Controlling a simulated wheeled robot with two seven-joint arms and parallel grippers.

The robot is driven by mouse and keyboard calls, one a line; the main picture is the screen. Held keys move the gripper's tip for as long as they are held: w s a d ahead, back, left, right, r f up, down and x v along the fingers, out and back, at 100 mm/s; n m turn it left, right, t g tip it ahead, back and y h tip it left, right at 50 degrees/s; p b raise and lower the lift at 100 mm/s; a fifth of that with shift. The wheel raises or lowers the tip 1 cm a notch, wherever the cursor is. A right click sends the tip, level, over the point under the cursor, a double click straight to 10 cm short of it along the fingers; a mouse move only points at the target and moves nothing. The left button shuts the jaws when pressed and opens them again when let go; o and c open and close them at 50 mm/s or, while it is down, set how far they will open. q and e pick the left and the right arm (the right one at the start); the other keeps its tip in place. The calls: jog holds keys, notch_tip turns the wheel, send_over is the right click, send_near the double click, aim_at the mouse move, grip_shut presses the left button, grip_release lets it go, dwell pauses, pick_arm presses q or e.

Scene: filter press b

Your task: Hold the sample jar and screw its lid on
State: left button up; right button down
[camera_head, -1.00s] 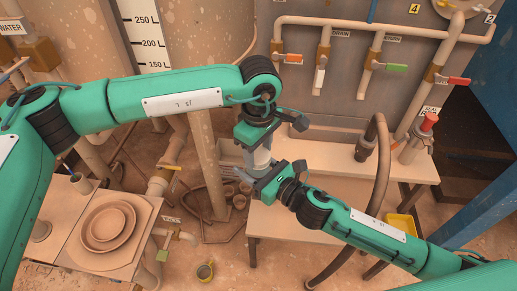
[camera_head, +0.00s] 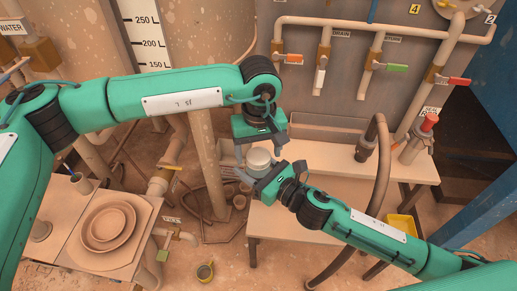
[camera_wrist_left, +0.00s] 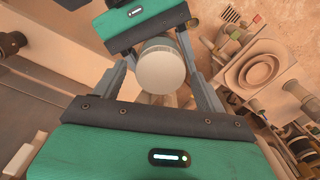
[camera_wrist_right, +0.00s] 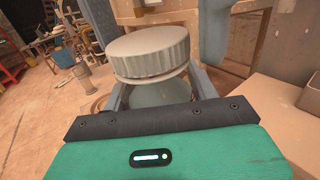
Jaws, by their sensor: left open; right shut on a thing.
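The sample jar (camera_wrist_right: 158,95) is a pale greenish cylinder standing upright in my right gripper (camera_head: 259,173), which is shut on it. The lid (camera_wrist_right: 148,52), a wide grey-white disc with a ribbed rim, sits on top of the jar. In the right wrist view a lower ring shows just under the rim; I cannot tell how tightly the lid sits. My left gripper (camera_head: 261,148) is open above the jar. In the left wrist view its fingers stand on either side of the round lid (camera_wrist_left: 161,67), with a gap visible at least on the left.
The jar is held in the air by the left end of a pale bench (camera_head: 310,160). A brown hose (camera_head: 382,170) and a red-topped fitting (camera_head: 424,128) are to the right. Valves line the back panel. A stand with round dishes (camera_head: 68,240) is at lower left.

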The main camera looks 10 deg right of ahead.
pick_arm(q)
jog(key=shift+r, duration=2.25)
jog(key=shift+c, duration=0.3)
jog(key=n, duration=0.5)
jog(key=shift+r, duration=0.4)
jog(key=n, duration=0.3)
jog(key=r+n, duration=0.1)
jog(key=n, duration=0.5)
jog(key=r+n, duration=0.1)
jog(key=n, duration=0.7)
jog(key=shift+r+n, duration=0.3)
jog(key=shift+r, duration=0.05)
